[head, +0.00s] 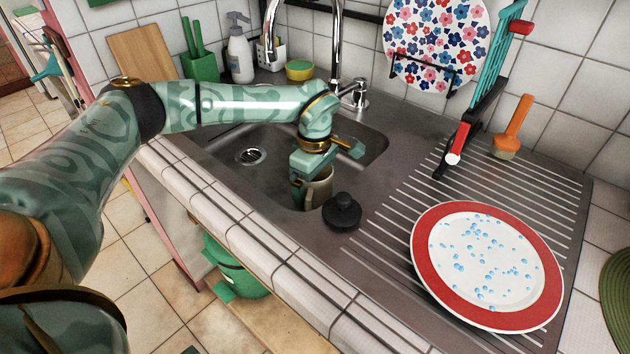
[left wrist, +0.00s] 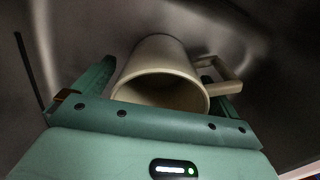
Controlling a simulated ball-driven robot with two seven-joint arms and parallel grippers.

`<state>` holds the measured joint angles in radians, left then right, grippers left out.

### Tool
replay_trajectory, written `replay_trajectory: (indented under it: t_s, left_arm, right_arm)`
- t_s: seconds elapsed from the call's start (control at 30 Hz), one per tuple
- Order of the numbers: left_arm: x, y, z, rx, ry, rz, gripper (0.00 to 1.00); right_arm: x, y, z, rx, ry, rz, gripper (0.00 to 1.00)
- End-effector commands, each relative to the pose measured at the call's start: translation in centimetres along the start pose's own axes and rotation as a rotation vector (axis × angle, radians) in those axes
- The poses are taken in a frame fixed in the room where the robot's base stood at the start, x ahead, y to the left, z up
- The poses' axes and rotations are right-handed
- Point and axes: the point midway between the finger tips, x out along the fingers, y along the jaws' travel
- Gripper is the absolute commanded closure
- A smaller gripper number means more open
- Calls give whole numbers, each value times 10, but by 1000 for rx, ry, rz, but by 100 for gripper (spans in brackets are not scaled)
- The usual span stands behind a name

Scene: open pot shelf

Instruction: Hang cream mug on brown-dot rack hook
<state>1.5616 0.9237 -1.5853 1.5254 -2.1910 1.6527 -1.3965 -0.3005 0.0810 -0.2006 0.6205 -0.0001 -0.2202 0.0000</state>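The cream mug (head: 319,188) is in the sink (head: 375,148), near its front right corner and partly hidden by my left gripper. In the left wrist view the mug (left wrist: 160,85) lies with its mouth toward the camera and its angular handle to the right. My left gripper (head: 308,180) is down in the sink at the mug. Its fingers (left wrist: 165,82) are spread, one on each side of the mug, with a gap at the left; the right finger is beside the handle. I cannot make out a rack hook with a brown dot. My right gripper is not in view.
A black stopper (head: 342,212) sits at the sink's right edge. The chrome tap (head: 335,50) rises behind the sink. A red-rimmed plate (head: 428,265) lies on the ribbed drainboard, with an orange-handled brush (head: 515,125) behind it. A flowered plate (head: 435,40) stands at the wall.

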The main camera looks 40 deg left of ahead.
Motion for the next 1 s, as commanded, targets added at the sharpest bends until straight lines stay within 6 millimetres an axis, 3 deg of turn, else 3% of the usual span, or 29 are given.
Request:
replay_trajectory:
  t_s: [0.3, 0.5, 0.7, 0.83, 1.0]
  left_arm:
    - [8, 1, 0, 0, 0, -1, 2]
    - [-65, -3, 0, 0, -2, 12, 2]
    - [-116, -3, 0, -1, -1, 10, 2]
    - [-141, -3, 0, -1, -1, 6, 2]
    - [-158, -3, 0, 1, -1, 3, 2]
  right_arm:
    - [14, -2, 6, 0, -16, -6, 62]
    - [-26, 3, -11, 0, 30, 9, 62]
    - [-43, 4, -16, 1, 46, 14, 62]
    - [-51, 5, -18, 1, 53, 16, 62]
    - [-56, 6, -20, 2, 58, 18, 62]
